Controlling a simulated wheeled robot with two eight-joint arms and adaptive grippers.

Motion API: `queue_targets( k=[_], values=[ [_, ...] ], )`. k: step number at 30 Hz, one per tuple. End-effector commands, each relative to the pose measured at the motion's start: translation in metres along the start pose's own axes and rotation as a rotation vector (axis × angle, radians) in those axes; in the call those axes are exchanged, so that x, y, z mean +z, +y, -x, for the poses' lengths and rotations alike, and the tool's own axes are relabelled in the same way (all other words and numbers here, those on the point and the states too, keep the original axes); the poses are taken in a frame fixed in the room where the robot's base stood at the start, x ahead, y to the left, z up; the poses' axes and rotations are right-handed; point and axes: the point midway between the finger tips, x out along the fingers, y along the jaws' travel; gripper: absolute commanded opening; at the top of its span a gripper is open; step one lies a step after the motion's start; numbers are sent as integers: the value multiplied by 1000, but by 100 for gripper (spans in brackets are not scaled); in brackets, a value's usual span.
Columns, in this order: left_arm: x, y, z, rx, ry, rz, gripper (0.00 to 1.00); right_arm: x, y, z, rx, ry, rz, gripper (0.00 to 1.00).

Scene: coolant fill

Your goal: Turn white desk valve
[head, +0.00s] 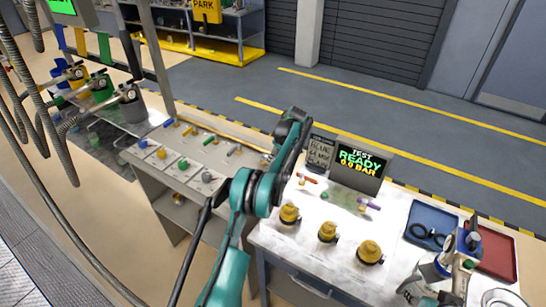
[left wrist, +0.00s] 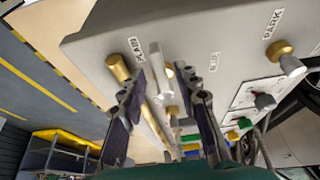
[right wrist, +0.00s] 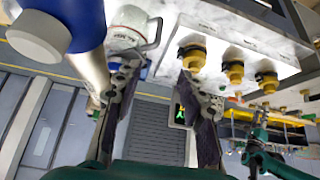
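In the head view my teal left arm reaches to the right end of the grey valve desk (head: 190,150) and covers that end. My right gripper (right wrist: 160,80) is open and apparently empty in the right wrist view, near the white bench.
The white bench (head: 300,240) carries several yellow-capped fittings (head: 327,231), a TEST READY 0.0 BAR screen (head: 359,163), a blue tray (head: 432,222) and a red tray (head: 497,250). A jug (right wrist: 132,22) stands by my right gripper. PARK and other coloured valves share the desk.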

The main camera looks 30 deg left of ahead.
Motion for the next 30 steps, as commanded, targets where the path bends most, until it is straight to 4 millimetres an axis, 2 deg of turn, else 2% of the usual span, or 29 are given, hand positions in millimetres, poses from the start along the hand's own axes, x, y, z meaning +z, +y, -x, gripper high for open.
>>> queue_targets(
  k=[5, 12, 18, 23, 30],
  values=[
    [0, 0, 22, 0, 0, -1, 32, 0, 0, 0, 0, 0, 0, 40],
    [1, 0, 75, 0, 0, -2, 32, 0, 0, 0, 0, 0, 0, 40],
    [1, 1, 107, 1, 0, -1, 32, 0, 0, 0, 0, 0, 0, 40],
    [1, 1, 118, 1, 0, -1, 32, 0, 0, 0, 0, 0, 0, 40],
    [1, 1, 119, 1, 0, -1, 32, 0, 0, 0, 0, 0, 0, 40]
  ],
)
